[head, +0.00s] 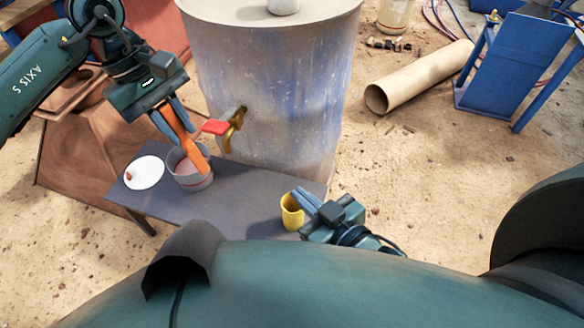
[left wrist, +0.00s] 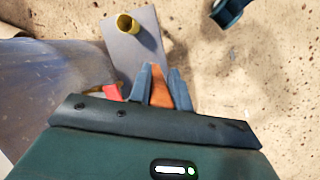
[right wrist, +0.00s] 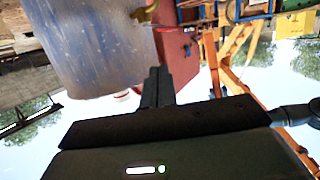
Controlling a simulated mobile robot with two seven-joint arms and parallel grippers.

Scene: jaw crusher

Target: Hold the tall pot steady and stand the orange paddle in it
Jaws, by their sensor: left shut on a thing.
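My left gripper (head: 172,112) is shut on the orange paddle (head: 192,146); in the left wrist view the paddle (left wrist: 160,88) sits between its fingers. The paddle slants down, its lower end overlapping the grey bucket (head: 193,183); I cannot tell whether it is inside or above it. The tall yellow pot (head: 291,215) stands upright near the table's right end, and shows in the left wrist view (left wrist: 127,24). My right gripper (head: 306,199) overlaps the pot's right side in the head view. Its fingers (right wrist: 157,85) look closed together, with no pot visible between them.
The grey table (head: 245,190) stands against a large blue-grey drum (head: 280,90). A brass tap with a red handle (head: 222,127) juts over the table. A white round lid (head: 144,173) lies left of the bucket. The tabletop between bucket and yellow pot is clear.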

